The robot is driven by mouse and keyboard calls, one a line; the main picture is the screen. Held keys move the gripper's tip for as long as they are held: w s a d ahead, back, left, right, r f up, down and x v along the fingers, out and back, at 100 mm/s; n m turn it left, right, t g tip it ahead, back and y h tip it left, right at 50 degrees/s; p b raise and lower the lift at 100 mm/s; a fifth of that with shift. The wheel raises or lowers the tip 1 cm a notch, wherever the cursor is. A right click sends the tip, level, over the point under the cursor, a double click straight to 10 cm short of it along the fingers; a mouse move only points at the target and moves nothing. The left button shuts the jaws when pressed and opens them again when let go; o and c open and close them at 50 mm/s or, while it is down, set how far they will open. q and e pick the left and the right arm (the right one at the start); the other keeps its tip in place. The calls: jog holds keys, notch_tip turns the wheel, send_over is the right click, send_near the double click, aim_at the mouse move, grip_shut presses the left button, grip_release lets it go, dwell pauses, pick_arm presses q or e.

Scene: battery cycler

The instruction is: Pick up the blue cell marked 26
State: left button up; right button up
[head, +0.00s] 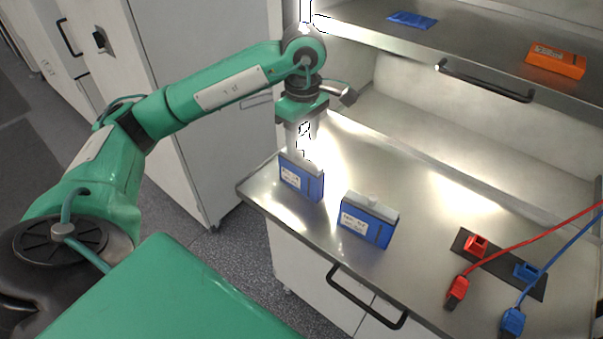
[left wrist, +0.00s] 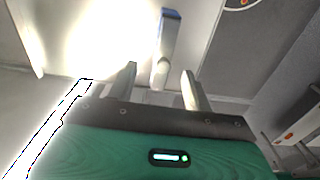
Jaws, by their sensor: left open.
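Two blue cells with grey tops and white labels stand upright on the steel bench. The left blue cell (head: 302,182) is near the bench's left edge, and the right blue cell (head: 366,224) is nearer the front edge. Their label numbers are too small to read, so I cannot tell which is 26. My left gripper (head: 303,146) points down at the top of the left cell; glare hides whether it touches. In the left wrist view the left gripper (left wrist: 160,78) is open, with a blue cell (left wrist: 170,35) showing between and beyond its fingers. My right gripper is out of view.
A dark strip (head: 497,263) with red and blue sockets lies at the bench's right, with red (head: 457,292) and blue (head: 513,321) cabled plugs beside it. An orange block (head: 556,61) and a flat blue item (head: 412,19) are on the shelf above. The mid-bench is clear.

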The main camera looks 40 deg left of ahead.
aim_at(302, 150)
pick_arm(q)
notch_tip(302, 150, down, 4)
jog(key=shift+r+p, duration=0.25)
jog(key=shift+p, duration=0.2)
jog(key=shift+s+f+p, duration=0.1)
jog(key=shift+f+p, duration=0.3)
jog(key=shift+p, duration=0.15)
jog(key=f+p, duration=0.2)
jog(key=f, duration=0.1)
jog(key=shift+s, duration=0.2)
jog(key=shift+f+p, duration=0.35)
jog(key=shift+f, duration=0.4)
jog(key=shift+w+r, duration=0.1)
grip_shut()
